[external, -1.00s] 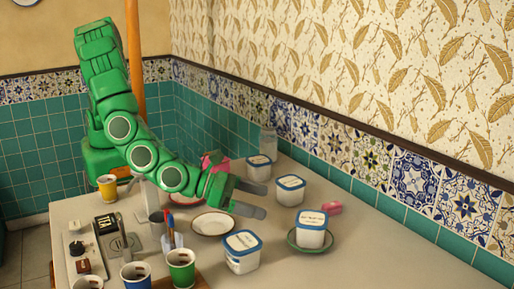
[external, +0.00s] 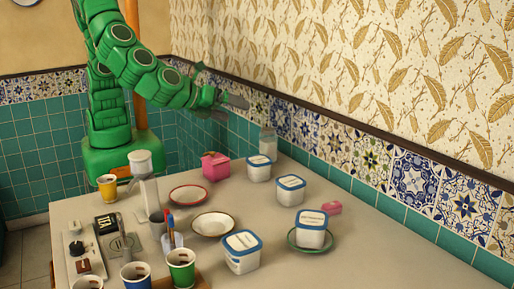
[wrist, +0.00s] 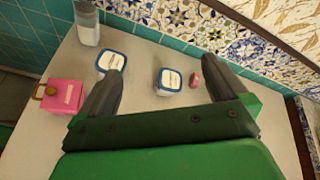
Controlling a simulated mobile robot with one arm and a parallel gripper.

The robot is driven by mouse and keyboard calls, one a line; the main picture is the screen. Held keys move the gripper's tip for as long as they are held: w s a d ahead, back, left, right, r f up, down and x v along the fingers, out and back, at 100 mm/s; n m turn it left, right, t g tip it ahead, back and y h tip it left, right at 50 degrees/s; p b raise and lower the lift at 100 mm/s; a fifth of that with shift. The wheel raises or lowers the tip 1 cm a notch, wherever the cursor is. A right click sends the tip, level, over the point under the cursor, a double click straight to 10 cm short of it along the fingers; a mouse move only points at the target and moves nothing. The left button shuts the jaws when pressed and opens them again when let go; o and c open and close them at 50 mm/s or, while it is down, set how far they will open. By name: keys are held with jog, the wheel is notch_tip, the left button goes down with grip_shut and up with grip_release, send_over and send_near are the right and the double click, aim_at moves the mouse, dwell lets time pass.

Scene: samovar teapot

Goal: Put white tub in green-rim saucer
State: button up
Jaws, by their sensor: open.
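A white tub with a blue lid (external: 311,234) stands in the green-rim saucer (external: 293,240), on the right side of the table in the external view. Similar white tubs stand outside that saucer: one at the front (external: 241,260), one in the middle (external: 290,194) and one farther back (external: 259,172). My gripper (external: 229,106) is raised high above the back of the table, clear of the tubs. In the wrist view its fingers (wrist: 162,82) are spread with nothing between them in grasp; two tubs (wrist: 110,62) (wrist: 170,80) lie beyond, on the table.
A red-rim saucer (external: 188,195) and a brown-rim saucer (external: 213,225) are empty. A pink box (external: 215,167), a clear jar (external: 268,142) and a small pink object (external: 332,208) stand around. Cups, including a green one (external: 181,270), crowd the front left. The right front table is clear.

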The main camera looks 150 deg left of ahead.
jog(key=s+d+r+n+g+h, duration=0.2)
jog(key=s+d+n, duration=0.15)
jog(key=s, duration=0.65)
jog(key=s+d+n+h, duration=0.8)
jog(key=s+d+h, duration=0.2)
jog(key=s+d, duration=1.3)
jog(key=shift+s+d+f+h, duration=0.2)
jog(key=shift+s+h, duration=0.05)
jog(key=shift+h, duration=0.15)
